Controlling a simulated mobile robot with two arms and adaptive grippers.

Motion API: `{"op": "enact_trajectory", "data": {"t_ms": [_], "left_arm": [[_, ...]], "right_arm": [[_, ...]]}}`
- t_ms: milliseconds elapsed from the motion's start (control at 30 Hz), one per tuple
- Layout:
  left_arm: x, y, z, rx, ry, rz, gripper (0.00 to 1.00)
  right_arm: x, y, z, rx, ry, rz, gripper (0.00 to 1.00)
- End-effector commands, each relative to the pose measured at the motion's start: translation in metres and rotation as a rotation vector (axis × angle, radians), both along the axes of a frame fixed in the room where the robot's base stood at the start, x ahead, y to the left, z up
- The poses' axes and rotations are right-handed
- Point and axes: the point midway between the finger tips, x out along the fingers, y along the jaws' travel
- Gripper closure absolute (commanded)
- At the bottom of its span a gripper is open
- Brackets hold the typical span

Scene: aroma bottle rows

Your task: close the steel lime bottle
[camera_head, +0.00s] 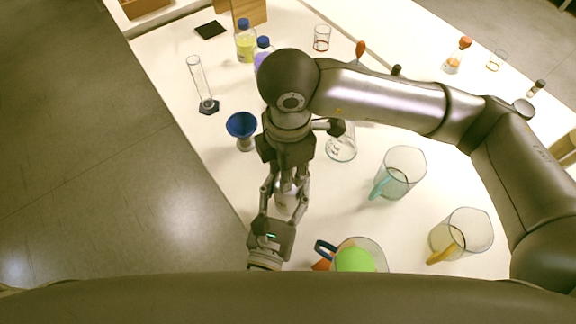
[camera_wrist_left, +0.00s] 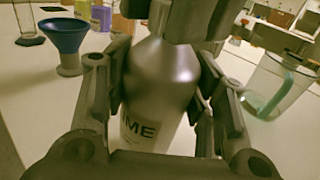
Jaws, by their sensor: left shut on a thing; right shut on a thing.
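The steel lime bottle (camera_wrist_left: 168,85) stands upright between the fingers of my left gripper (camera_wrist_left: 165,110) in the left wrist view, with the letters "ME" showing on its label. In the head view only a small part of the bottle (camera_head: 284,205) shows; my left gripper (camera_head: 284,198) is shut around its body. My right gripper (camera_head: 289,182) points down from above at the bottle's top. It also shows at the top of the left wrist view (camera_wrist_left: 190,18), shut at the neck. The cap is hidden by its fingers, so I cannot tell how it sits.
A blue funnel (camera_head: 241,125) and a glass cylinder (camera_head: 200,85) stand to the left on the white table (camera_head: 330,205). Clear pitchers with a teal handle (camera_head: 402,172) and a yellow handle (camera_head: 462,234) stand right. A jug with green contents (camera_head: 356,258) is near the front edge.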

Motion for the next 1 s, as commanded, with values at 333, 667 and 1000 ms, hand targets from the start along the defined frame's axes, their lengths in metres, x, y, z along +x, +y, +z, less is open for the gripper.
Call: {"op": "enact_trajectory", "data": {"t_ms": [333, 667, 1000], "left_arm": [[-0.0004, 0.0, -0.0011, 0.001, 0.002, 0.0, 1.0], [-0.0005, -0.0001, -0.0011, 0.001, 0.002, -0.001, 1.0], [-0.0005, -0.0001, -0.0011, 0.001, 0.002, -0.001, 1.0]], "right_arm": [[0.0005, 0.0002, 0.0004, 0.001, -0.001, -0.234, 0.79], [0.0004, 0.0001, 0.0003, 0.001, -0.001, -0.231, 0.56], [0.0001, 0.0, -0.0001, 0.0, 0.0, -0.228, 0.51]]}}
